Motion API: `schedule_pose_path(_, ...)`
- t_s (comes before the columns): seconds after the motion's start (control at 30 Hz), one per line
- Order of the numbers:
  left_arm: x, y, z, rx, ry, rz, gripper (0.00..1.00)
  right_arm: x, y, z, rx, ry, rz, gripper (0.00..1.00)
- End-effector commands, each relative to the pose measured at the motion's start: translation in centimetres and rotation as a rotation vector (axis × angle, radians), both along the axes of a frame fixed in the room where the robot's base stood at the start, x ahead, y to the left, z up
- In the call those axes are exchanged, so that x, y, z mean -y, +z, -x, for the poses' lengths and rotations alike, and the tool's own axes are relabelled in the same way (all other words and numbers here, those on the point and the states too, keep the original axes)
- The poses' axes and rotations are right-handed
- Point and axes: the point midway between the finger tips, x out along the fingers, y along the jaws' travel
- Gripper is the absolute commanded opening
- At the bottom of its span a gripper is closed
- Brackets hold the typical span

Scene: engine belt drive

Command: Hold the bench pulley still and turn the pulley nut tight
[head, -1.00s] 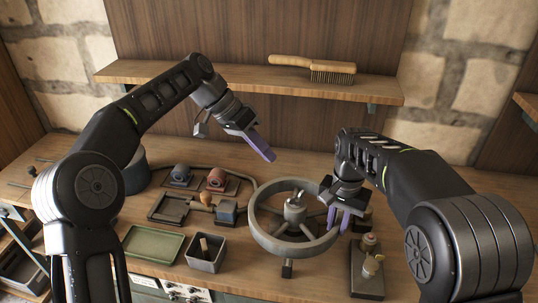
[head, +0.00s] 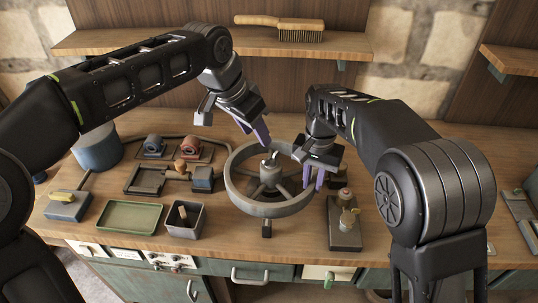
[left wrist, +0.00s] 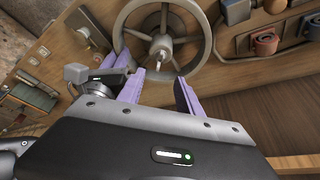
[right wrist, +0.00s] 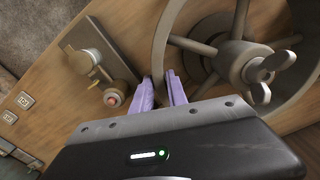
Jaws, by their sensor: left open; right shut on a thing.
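The bench pulley (head: 245,201) is a grey spoked wheel lying on the bench; it also shows in the left wrist view (left wrist: 204,42) and right wrist view (right wrist: 163,40). The winged pulley nut (head: 272,158) stands upright at its hub, clear in the right wrist view (right wrist: 263,78). My right gripper (head: 313,178) is shut on the pulley's rim at the right side; its purple fingers (right wrist: 165,88) straddle the rim. My left gripper (head: 256,134) is open and empty, above and behind the hub. In the left wrist view its fingers (left wrist: 160,82) point toward the nut, apart from it.
A block with a small brass-coloured fitting (head: 345,232) stands right of the pulley. A dark square bin (head: 184,228) and a green tray (head: 128,216) lie to the left. Small coloured parts on fixtures (head: 172,158) sit behind them. A brush (head: 280,28) lies on the shelf.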

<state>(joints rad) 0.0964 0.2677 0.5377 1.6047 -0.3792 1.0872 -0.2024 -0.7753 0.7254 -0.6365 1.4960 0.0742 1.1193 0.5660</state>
Motion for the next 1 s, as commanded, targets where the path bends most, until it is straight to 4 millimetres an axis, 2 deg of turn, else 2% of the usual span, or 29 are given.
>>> schedule_pose_path(0.37,0.2,-0.8,-0.2,-0.004,-0.002,0.002,0.42,-0.2,-0.1,0.1,-0.003,0.004,-0.001,0.0)
schedule_pose_path(0.57,0.9,-3.4,-1.0,-0.007,-0.002,0.001,0.42,-0.2,-0.1,0.1,-0.003,0.005,-0.001,0.0)
schedule_pose_path(0.9,2.5,-9.3,-2.8,-0.006,-0.004,0.001,0.42,-0.1,-0.1,0.1,-0.003,0.004,0.0,0.0)
schedule_pose_path(1.0,2.8,-10.3,-3.2,-0.005,-0.002,0.002,0.42,-0.1,-0.1,0.1,-0.003,0.004,0.0,0.0)
